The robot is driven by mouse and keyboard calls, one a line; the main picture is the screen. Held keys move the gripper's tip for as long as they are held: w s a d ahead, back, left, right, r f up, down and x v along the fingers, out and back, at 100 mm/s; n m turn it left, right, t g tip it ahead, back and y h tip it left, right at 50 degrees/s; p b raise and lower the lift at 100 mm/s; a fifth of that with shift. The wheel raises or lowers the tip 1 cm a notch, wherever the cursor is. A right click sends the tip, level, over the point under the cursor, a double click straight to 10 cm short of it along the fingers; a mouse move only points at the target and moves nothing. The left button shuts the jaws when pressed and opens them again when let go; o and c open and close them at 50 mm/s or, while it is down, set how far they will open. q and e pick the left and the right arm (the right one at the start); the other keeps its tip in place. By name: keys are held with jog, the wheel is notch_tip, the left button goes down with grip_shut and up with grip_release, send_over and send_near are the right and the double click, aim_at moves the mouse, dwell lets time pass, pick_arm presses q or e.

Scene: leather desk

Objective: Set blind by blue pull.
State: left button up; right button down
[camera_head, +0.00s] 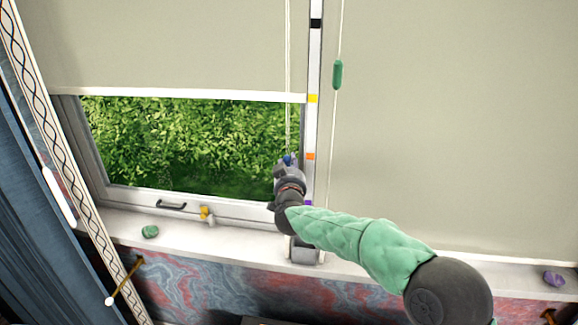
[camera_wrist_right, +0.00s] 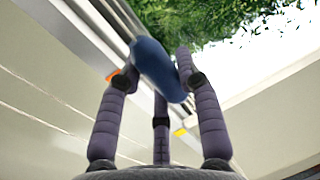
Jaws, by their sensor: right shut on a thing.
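The left blind (camera_head: 180,45) is partly lowered, and its white bottom bar (camera_head: 190,95) lies close to the yellow mark (camera_head: 312,98) on the window post. Its thin cord (camera_head: 288,80) hangs in front of the window near the post. The blue pull (camera_head: 288,159) is at the cord's lower end, mostly hidden by my right gripper (camera_head: 286,166). In the right wrist view, the blue pull (camera_wrist_right: 158,70) sits between the fingers of my right gripper (camera_wrist_right: 158,75), which is shut on it. My left gripper is not in view.
A green pull (camera_head: 338,75) hangs on another cord before the right blind (camera_head: 440,130), which is lowered further. The post also carries black (camera_head: 316,23), orange (camera_head: 310,156) and purple (camera_head: 308,203) marks. A green stone (camera_head: 150,231) and a purple stone (camera_head: 554,279) lie on the sill (camera_head: 240,241).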

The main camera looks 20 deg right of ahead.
jog(key=c, duration=0.8)
grip_release()
jog(key=shift+s, duration=0.15)
jog(key=v, duration=1.1)
jog(key=shift+s+a, duration=0.15)
jog(key=shift+s, duration=0.2)
